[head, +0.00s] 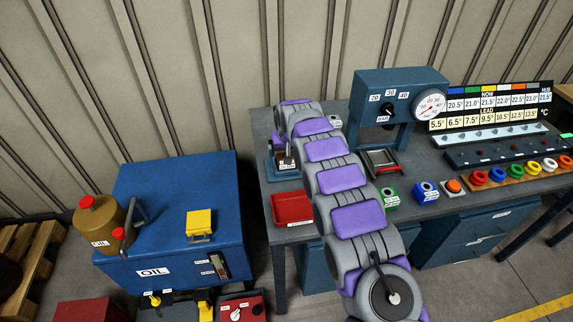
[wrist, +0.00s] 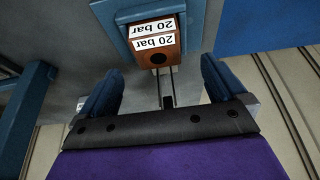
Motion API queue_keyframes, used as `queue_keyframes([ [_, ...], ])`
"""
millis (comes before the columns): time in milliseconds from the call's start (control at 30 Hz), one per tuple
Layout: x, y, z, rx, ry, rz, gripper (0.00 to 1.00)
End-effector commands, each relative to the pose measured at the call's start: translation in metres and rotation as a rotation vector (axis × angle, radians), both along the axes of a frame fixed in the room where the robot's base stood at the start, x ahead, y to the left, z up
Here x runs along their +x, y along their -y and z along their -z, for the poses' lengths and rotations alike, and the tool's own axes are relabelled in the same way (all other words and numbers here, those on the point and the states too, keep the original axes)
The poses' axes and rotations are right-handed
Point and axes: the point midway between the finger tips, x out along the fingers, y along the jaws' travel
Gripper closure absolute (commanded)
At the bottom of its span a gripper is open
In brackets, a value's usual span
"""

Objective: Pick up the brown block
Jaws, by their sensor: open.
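The brown block (wrist: 160,52) shows in the wrist view with two white "20 bar" labels and a dark round hole. It sits at a blue holder (wrist: 112,14) on the grey bench. My gripper (wrist: 163,78) is open, with its two blue fingers apart. The block lies just beyond the fingertips, roughly centred between them and not held. In the head view the block (head: 286,160) is small and partly hidden by my gripper at the bench's left end. Whether the fingers touch it cannot be told.
A red tray (head: 291,208) lies on the bench in front of the holder. A blue press with a gauge (head: 429,105) stands to the right of my arm. A blue oil cabinet (head: 170,190) stands left, with a gap before the bench. Coloured rings (head: 515,169) lie at the right.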

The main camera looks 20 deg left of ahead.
Motion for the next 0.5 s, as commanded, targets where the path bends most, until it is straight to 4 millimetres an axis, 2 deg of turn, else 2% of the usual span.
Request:
queue_keyframes([
  [400,0.013,0.002,0.043,0.004,-0.003,-0.001,0.02],
  [500,0.015,0.000,0.048,0.003,-0.002,-0.001,0.02],
])
